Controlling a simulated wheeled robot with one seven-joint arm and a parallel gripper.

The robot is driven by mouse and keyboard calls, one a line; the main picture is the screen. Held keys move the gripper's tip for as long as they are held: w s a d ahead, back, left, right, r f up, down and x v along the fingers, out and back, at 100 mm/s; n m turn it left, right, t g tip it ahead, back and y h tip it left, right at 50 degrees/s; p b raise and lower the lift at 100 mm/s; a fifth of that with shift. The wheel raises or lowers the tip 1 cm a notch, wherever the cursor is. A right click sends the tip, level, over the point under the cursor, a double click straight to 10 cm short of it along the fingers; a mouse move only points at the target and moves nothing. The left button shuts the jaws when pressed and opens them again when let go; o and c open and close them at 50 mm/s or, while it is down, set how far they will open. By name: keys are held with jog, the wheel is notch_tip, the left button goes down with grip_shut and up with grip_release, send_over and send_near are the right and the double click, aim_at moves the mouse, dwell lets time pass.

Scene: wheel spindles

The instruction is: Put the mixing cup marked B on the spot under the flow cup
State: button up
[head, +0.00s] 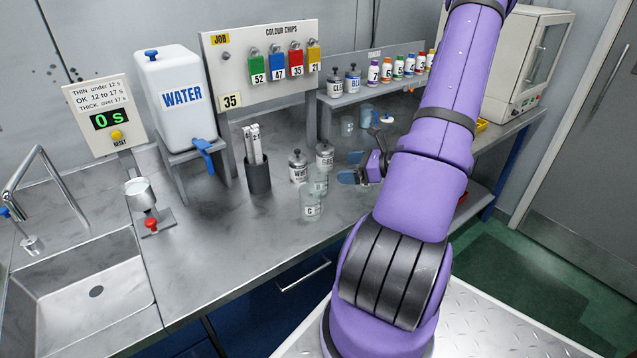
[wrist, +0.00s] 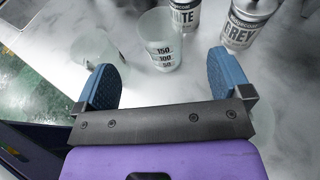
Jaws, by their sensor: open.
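A clear mixing cup marked C (head: 311,209) stands near the bench's front edge. Another clear cup (head: 318,181) stands just behind it; its letter is not readable. A graduated clear cup (wrist: 161,42) stands ahead of the gap between my fingers in the wrist view, with a fainter cup (wrist: 94,48) to its left. I cannot make out a B on any cup. My gripper (head: 352,168) is open and empty, right of the cups; its blue fingers also show in the wrist view (wrist: 162,72).
White (head: 298,168) and grey (head: 325,156) paint tins stand behind the cups. A dark holder of sticks (head: 257,178) and the water tank (head: 180,95) stand farther left. A red knob (head: 151,224) is by the flow stand. Bench between holder and flow stand is clear.

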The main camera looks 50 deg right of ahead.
aim_at(310, 169)
jog(key=x, duration=0.9)
jog(key=shift+a, duration=0.1)
jog(key=shift+c, duration=0.4)
jog(key=c, duration=1.2)
jog(key=shift+c, duration=0.2)
jog(key=shift+r, duration=0.1)
notch_tip(310, 169, up, 10)
